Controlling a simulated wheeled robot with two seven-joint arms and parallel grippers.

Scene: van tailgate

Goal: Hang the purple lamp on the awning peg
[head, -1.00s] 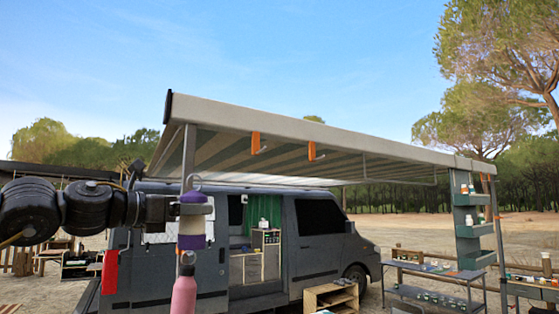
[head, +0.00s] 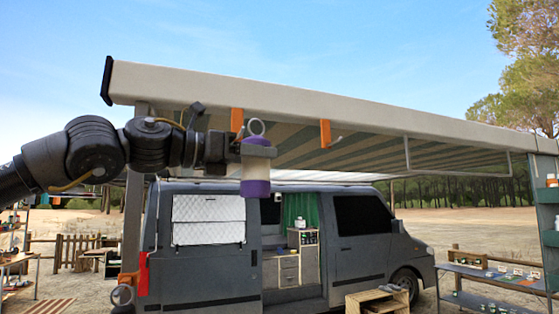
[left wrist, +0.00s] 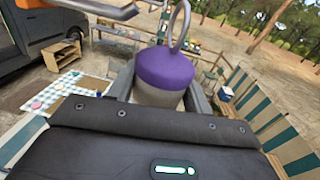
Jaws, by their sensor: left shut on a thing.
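The purple lamp (head: 256,186) has a pale middle, purple ends and a metal ring on top. My left gripper (head: 258,150) is shut around its upper body and holds it upright in the air. The lamp's ring overlaps the area just right of the left orange awning peg (head: 237,120) in the head view. In the left wrist view, the lamp's purple cap (left wrist: 165,68) and ring stand between the fingers. A grey metal rod (left wrist: 95,8) ends left of the ring, with a visible gap in that picture. Depth between ring and peg is unclear. My right gripper is not in view.
A second orange peg (head: 325,133) hangs farther right on the awning's front beam (head: 300,103). The grey van (head: 200,270) stands behind. An awning post (head: 134,220) is left of the lamp.

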